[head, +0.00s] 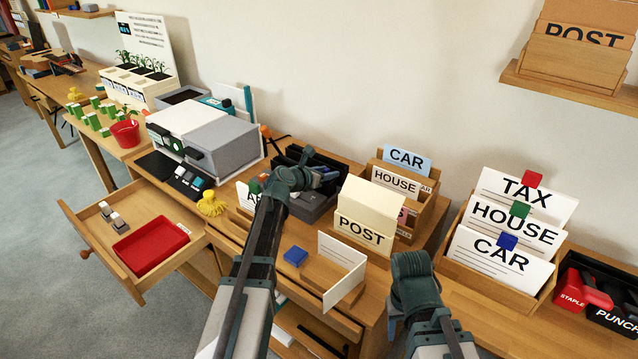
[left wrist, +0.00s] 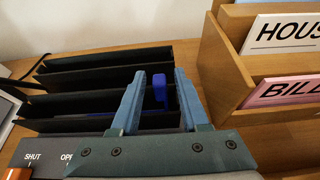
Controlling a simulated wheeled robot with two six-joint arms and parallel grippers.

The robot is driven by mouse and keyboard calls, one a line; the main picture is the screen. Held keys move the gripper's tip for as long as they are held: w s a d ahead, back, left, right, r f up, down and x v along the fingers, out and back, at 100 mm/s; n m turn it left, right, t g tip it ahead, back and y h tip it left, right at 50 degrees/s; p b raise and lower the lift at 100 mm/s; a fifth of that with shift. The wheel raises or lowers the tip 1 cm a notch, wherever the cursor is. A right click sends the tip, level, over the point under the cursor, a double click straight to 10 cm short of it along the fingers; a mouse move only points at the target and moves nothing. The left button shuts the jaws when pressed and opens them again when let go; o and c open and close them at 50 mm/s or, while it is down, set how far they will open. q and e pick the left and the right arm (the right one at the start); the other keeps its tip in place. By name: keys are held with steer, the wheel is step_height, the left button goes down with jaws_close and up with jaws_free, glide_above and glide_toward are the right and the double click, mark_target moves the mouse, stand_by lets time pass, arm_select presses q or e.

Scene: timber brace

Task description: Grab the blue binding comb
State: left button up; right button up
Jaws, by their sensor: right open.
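In the left wrist view, a blue piece (left wrist: 160,88), which looks like the binding comb, stands up in the black slotted rack (left wrist: 75,78). A low blue strip runs left from near it, partly hidden by a finger. My left gripper (left wrist: 157,78) is open, with one finger on each side of the blue piece, and I see no clear contact. In the head view my left gripper (head: 325,174) reaches over the black rack (head: 312,205), and its fingers are small there. My right gripper (head: 409,264) is open at lower right, apart from the rack.
A wooden card holder (head: 425,220) stands close to the right of the rack. A grey machine (head: 225,145) stands to its left. An open drawer (head: 100,262) sticks out at left.

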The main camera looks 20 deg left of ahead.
arm_select(q)
jaws_close()
steer(key=shift+r, duration=0.15)
step_height(320, 180, up, 10)
steer(key=p, duration=1)
